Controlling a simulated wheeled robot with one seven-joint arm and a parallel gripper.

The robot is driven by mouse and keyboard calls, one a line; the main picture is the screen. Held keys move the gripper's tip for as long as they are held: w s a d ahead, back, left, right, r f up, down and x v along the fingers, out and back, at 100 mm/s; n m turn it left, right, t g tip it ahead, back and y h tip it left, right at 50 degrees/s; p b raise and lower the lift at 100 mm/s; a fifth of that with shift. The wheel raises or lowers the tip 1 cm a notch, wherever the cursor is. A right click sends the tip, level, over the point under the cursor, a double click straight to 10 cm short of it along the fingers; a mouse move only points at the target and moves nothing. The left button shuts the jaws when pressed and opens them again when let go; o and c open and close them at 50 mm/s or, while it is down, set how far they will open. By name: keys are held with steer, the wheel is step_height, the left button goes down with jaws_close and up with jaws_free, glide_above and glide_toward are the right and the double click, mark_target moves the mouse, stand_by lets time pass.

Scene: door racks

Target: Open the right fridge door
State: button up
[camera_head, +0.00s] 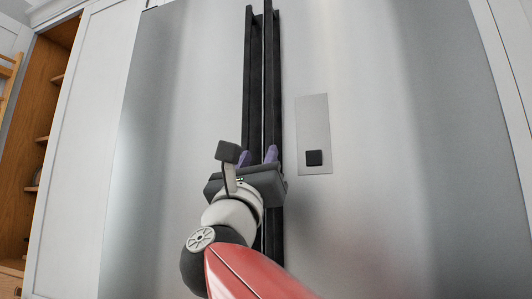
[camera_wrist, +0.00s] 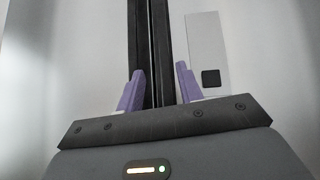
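The right fridge door (camera_head: 400,130) is a flat silver-grey panel and looks closed. Its long black vertical handle (camera_head: 272,75) stands beside the left door's matching black handle (camera_head: 252,75), with a narrow gap between them. My gripper (camera_head: 258,156) is in front of the lower part of the handles. In the wrist view its two purple fingers (camera_wrist: 158,82) are spread apart. The left finger overlaps the left handle, and the right finger is just right of the right handle (camera_wrist: 161,45). I cannot tell whether either finger touches a handle. My gripper and arm hide the handles lower down.
A light grey plate with a black square (camera_head: 314,158) is on the right door, right of the handles. The left door (camera_head: 175,130) is flat and silver. Wooden shelves (camera_head: 40,140) stand at the far left. White cabinet panels flank the fridge.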

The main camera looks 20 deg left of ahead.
mark_target(269, 139)
steer(key=w+r+p, duration=0.1)
steer(key=w+r+m+h+p, duration=0.1)
steer(key=w+r+p, duration=0.1)
steer(key=w+r+m+p, duration=0.1)
steer(key=w+r, duration=0.1)
steer(key=shift+d+r+h, duration=0.25)
steer(key=shift+d+h, duration=0.05)
steer(key=shift+h, duration=0.1)
steer(key=shift+w+r+p, duration=0.2)
steer(key=shift+w+p, duration=0.1)
steer(key=shift+w, duration=0.05)
steer(key=shift+c, duration=0.3)
jaws_close()
